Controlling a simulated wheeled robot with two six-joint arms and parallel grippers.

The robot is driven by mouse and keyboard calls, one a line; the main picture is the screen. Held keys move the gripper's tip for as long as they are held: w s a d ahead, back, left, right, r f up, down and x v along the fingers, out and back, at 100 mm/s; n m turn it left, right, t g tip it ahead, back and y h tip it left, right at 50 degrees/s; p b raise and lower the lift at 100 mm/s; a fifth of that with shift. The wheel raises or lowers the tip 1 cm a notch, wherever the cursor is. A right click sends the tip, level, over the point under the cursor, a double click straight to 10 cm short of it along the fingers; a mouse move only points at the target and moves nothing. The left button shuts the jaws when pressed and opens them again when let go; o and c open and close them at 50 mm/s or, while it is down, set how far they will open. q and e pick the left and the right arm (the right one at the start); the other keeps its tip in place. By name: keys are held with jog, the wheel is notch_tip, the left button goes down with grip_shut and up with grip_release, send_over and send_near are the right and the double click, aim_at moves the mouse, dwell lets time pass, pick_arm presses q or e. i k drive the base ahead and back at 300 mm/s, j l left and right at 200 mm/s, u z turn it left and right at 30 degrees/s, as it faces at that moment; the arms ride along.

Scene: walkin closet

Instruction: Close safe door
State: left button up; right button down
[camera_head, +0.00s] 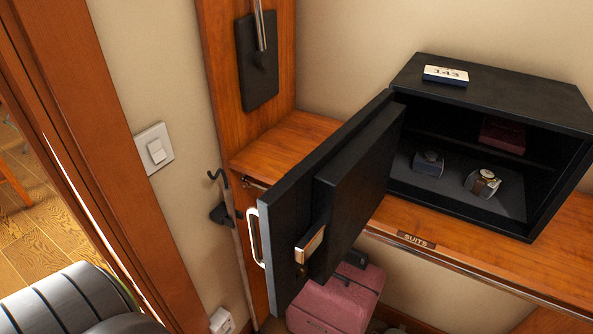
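The black safe (480,120) stands on a wooden shelf at the upper right. Its thick door (330,205) is swung wide open on the left side and extends past the shelf's front edge toward me. A white handle (254,236) is on the door's outer face, near its free edge. A metal latch plate (310,244) shows on the door's inner side. Neither gripper shows in the head view. A dark ribbed part at the lower left looks like part of my arm.
Two watches, one (483,182) clearer than the other, and a dark red box (503,135) are inside the safe. The wooden shelf (480,255) has a rail along its front. A pink case (335,300) sits below the door. A wall hook (220,212) is left of the handle.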

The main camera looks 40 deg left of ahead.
aim_at(342, 183)
jog(key=j+z, duration=0.1)
jog(key=j, duration=0.4)
jog(key=k+j+z, duration=0.1)
jog(key=j, duration=0.4)
jog(key=k+j+z, duration=0.1)
jog(key=j, duration=0.4)
